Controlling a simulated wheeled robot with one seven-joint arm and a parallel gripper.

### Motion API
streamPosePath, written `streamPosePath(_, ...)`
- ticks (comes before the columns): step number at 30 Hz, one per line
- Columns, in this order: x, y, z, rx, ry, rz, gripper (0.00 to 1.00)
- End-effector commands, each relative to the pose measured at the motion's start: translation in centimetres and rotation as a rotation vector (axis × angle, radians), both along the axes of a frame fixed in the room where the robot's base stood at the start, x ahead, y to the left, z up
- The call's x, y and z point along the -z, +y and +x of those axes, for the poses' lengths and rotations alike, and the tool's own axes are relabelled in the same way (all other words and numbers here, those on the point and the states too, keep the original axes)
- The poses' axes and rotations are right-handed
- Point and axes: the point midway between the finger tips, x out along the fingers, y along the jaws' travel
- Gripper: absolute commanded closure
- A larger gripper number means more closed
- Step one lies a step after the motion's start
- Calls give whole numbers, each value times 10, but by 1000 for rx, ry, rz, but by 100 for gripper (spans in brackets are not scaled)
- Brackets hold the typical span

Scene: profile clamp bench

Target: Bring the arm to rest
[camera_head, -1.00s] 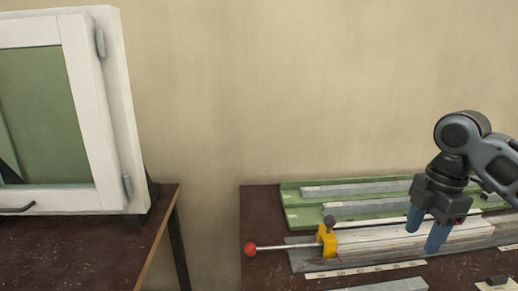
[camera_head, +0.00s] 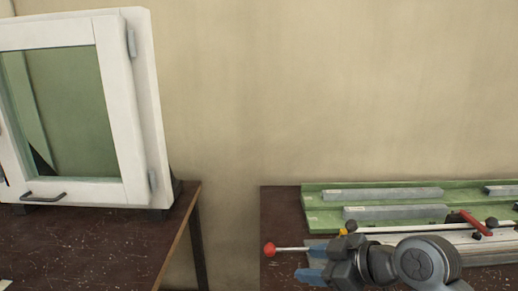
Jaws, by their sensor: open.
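My gripper (camera_head: 312,274) is at the lower right, in front of the clamp bench, with its two blue fingers pointing left. The fingers are apart and nothing shows between them. My arm's wrist and joint housing extend right from it and cover part of the bench. Behind the gripper, a clamp rod with a red ball end (camera_head: 269,249) sticks out to the left. Only the top of the yellow clamp part (camera_head: 351,227) shows above my wrist. The profile in the clamp (camera_head: 485,243) is partly hidden by my arm.
A green tray (camera_head: 317,197) holds several grey profiles (camera_head: 383,194) at the back of the right table (camera_head: 281,212). A white-framed window (camera_head: 123,110) stands on the left table (camera_head: 90,240). A gap separates the tables.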

Motion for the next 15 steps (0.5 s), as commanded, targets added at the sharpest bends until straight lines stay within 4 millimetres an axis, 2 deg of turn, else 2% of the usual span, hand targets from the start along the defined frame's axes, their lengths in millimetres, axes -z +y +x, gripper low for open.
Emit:
streamPosePath(1, 6, 14, -8, 42, -2, 64, 47)
streamPosePath(6, 19, 36, -33, 206, -15, 239, 47)
streamPosePath(11, 36, 43, -65, 367, -13, 371, 47)
streamPosePath(15, 53, 40, -101, 507, -8, 455, 47)
